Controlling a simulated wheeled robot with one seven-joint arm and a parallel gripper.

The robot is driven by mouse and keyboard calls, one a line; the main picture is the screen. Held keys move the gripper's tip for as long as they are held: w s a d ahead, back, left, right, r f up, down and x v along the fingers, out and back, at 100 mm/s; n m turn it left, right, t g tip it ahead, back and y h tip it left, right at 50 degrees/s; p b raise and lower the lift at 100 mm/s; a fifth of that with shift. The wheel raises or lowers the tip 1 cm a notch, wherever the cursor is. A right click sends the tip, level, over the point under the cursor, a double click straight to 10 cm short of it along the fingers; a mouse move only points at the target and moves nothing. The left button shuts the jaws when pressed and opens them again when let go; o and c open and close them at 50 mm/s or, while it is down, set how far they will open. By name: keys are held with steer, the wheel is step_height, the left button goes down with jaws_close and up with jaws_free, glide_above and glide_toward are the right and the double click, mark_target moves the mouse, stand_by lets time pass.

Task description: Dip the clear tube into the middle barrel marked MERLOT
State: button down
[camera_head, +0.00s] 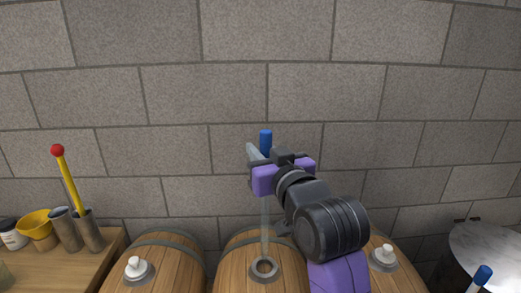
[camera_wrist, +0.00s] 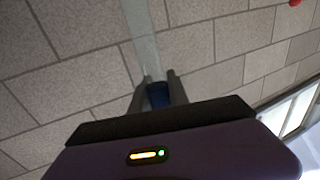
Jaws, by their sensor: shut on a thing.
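My gripper (camera_head: 264,157) is shut on the clear tube (camera_head: 265,215), just below its blue top (camera_head: 265,138). The tube hangs about upright over the middle barrel (camera_head: 235,268). Its faint lower part lines up with the open bung hole (camera_head: 264,268) in that barrel; I cannot tell whether the tip is inside the hole or above it. In the wrist view the fingers (camera_wrist: 158,85) close around the blue top (camera_wrist: 158,96), and the pale tube (camera_wrist: 142,40) runs away from them. No MERLOT lettering shows.
The left barrel (camera_head: 165,262) and right barrel (camera_head: 402,272) carry white stoppers (camera_head: 135,267). A wooden bench (camera_head: 70,270) at left holds grey cups, a yellow cup (camera_head: 36,224) and a red-tipped yellow rod (camera_head: 67,175). A block wall (camera_head: 160,90) stands behind. A pale round top (camera_head: 485,250) is at right.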

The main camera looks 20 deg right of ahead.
steer(key=shift+f, duration=0.1)
stand_by(0.5)
steer(key=shift+f+b, duration=0.85)
steer(key=shift+f, duration=1)
steer(key=shift+f+b, duration=1.15)
steer(key=shift+f, duration=0.75)
steer(key=shift+f+b, duration=2.35)
steer(key=shift+f, duration=1.3)
steer(key=shift+f+b, duration=2.35)
steer(key=shift+f, duration=1.4)
